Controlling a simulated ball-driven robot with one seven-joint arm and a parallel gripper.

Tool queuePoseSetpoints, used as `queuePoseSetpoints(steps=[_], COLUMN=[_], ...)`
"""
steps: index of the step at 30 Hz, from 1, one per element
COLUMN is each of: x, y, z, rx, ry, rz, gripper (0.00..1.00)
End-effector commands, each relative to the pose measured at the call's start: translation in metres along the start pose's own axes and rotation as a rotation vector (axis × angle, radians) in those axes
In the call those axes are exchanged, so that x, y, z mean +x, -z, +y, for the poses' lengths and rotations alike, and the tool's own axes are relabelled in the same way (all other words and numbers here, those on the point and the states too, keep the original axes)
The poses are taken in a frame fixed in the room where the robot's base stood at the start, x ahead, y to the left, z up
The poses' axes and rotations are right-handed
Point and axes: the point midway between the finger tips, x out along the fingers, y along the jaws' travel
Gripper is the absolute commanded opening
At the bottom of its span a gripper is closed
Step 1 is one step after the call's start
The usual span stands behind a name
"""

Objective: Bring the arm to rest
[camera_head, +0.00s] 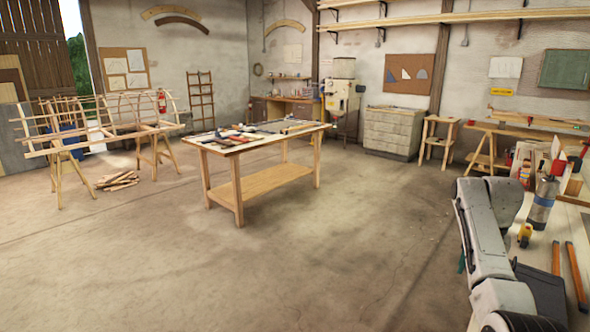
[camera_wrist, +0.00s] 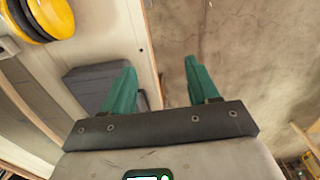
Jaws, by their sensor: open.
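My gripper (camera_wrist: 162,85) shows in the wrist view with its two green fingers spread apart and nothing between them. One finger lies over the edge of a pale bench top and the other over the concrete floor. In the head view my grey arm is folded at the lower right, beside the right-hand bench. A small green part shows at its left side; most of the gripper is hidden there.
A dark grey block (camera_wrist: 95,88) lies close to one finger. A tool table (camera_head: 262,182) stands mid-room. Open floor (camera_head: 340,240) lies between.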

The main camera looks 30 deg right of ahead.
Motion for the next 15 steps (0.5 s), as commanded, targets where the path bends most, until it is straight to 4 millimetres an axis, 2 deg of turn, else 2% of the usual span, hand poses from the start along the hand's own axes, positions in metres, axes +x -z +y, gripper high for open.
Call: queuePoseSetpoints(steps=[8,11,15], x=[0.032,0.048,0.073], y=[-0.027,-0.042,-0.072], z=[-0.027,-0.039,-0.058], rx=[-0.090,-0.135,-0.219], ry=[0.012,0.019,0.033], rz=[0.030,0.046,0.074], gripper=[0.60,0.60,0.60])
